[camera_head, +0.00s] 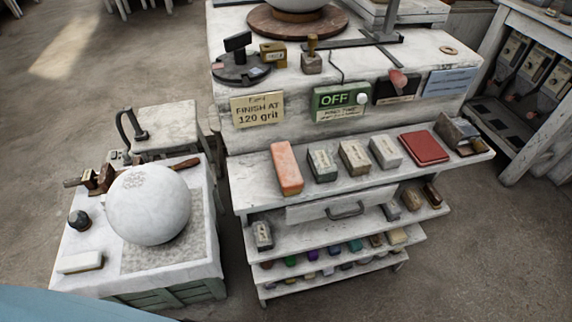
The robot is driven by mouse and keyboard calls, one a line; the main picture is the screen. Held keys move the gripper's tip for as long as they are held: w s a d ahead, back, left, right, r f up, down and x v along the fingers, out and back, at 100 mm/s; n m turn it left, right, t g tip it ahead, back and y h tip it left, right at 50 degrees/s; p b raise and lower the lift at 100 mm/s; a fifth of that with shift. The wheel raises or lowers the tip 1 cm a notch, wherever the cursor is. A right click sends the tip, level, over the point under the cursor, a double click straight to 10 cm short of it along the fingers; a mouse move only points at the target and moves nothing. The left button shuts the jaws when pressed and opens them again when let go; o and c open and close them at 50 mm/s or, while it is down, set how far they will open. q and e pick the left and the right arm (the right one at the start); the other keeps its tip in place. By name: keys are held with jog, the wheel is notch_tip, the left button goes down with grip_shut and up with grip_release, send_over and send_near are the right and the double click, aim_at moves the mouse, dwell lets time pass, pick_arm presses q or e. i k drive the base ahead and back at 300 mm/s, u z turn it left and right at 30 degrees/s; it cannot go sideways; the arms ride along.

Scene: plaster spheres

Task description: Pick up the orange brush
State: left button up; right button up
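An orange block-shaped item (286,167) stands at the left end of the upper shelf (252,188) of the white workbench. It is the only clearly orange item of brush size I see; its bristles cannot be made out, though its lower end looks tan. It sits apart from a grey-green block (322,165) on its right. Neither of my grippers shows in the head view.
Labelled blocks, a red flat block (424,148) and a metal-and-wood tool (456,132) share the shelf. Lower shelves hold several small coloured pieces. A white sphere (148,205) rests on a low stand at left. Open floor lies in front.

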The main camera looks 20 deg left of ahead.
aim_at(291, 181)
jog(key=u, duration=0.5)
jog(key=k, duration=1.05)
jog(key=z, duration=0.45)
jog(key=i, duration=1.45)
jog(key=u, duration=0.4)
